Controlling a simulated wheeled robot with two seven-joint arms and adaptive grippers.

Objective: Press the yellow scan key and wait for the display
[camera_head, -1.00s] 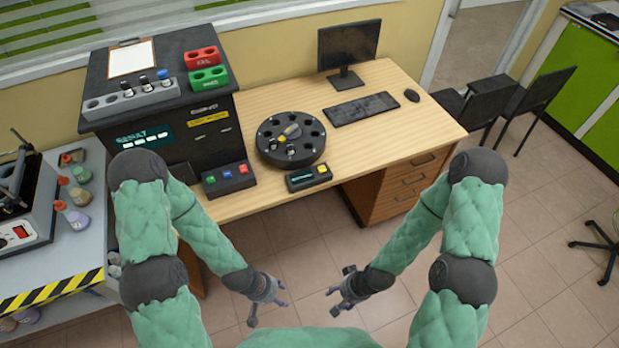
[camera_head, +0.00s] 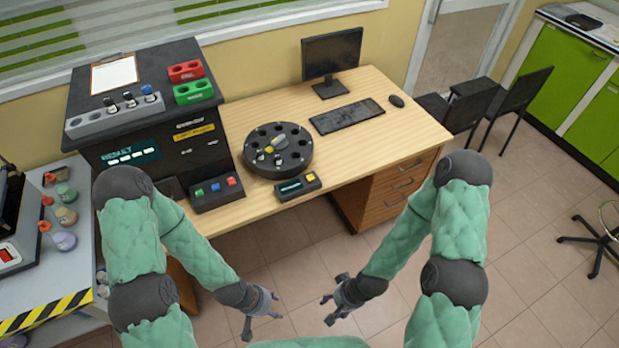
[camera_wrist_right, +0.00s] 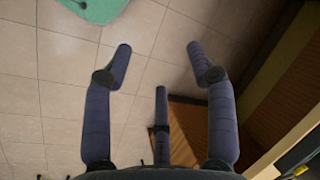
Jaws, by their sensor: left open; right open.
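The yellow scan key (camera_head: 310,178) sits at the right end of a small black scanner box (camera_head: 291,192) on the front edge of the wooden desk. A small dark display with faint teal marks (camera_head: 290,187) is beside the key; its text is too small to read. My left gripper (camera_head: 262,328) is open and empty, low in front of the desk. My right gripper (camera_head: 332,310) is open and empty, also below and in front of the desk, apart from the key. Its spread fingers also show over the floor in the right wrist view (camera_wrist_right: 158,62).
A black round carousel (camera_head: 278,160) with vials stands behind the scanner box. Left are a box with green, blue and red buttons (camera_head: 215,192) and a large black analyser (camera_head: 160,150) with a lit RESULT panel. A keyboard (camera_head: 346,116) and monitor (camera_head: 332,58) stand behind.

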